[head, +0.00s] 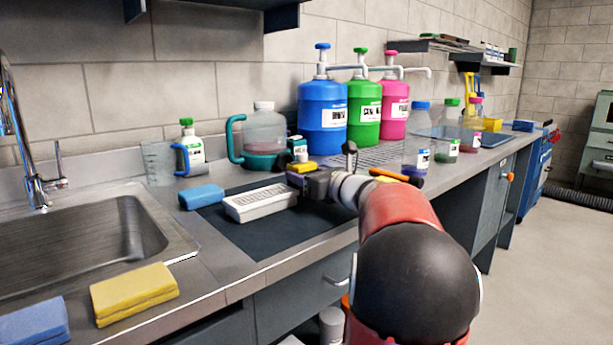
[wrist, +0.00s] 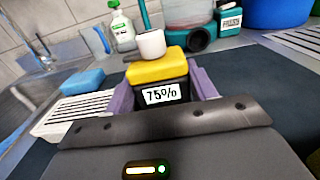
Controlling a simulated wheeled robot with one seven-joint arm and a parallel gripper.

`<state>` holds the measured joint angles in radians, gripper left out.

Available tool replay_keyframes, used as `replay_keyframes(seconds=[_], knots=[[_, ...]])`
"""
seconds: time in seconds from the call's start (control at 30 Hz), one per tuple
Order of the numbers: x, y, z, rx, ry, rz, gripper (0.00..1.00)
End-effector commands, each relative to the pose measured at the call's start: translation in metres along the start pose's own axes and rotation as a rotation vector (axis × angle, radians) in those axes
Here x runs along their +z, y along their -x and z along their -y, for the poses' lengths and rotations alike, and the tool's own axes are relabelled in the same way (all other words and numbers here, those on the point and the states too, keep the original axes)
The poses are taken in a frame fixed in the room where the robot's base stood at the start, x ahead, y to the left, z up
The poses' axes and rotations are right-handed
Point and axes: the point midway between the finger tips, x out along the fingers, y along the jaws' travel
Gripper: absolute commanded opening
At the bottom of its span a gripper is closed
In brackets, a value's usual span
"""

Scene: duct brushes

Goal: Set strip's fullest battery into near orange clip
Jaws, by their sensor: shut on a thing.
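The yellow top also shows in the head view (head: 303,167). The strip's slats show at the left of the wrist view (wrist: 72,112); I see no other battery on it. A small orange part (head: 346,302) shows at the counter front beside my arm, and another (head: 509,176) on the farther cabinet; I cannot tell whether these are clips.
A blue sponge (head: 201,197) lies left of the strip. A jug (head: 264,135) and blue, green and pink pump bottles (head: 322,106) stand behind. The sink (head: 90,245) is at left, with a yellow sponge (head: 133,293) before it. The mat's front (head: 275,238) is clear.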

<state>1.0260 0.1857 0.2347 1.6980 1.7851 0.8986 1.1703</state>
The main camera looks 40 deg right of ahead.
Motion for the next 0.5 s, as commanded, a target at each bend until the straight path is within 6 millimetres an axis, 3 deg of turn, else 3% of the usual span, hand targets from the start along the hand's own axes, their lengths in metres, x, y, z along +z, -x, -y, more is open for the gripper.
replay_keyframes(seconds=[0.27, 0.3, 0.43, 0.5], knots=[[-0.0018, 0.0001, -0.0003, 0.0, 0.001, 0.002, 0.14], [-0.0014, 0.0001, 0.0, 0.0, 0.001, 0.0, 0.61], [-0.0012, 0.0001, 0.0, 0.0, 0.0, 0.0, 0.78], [-0.0012, 0.0001, 0.0, 0.0, 0.0, 0.0, 0.78]])
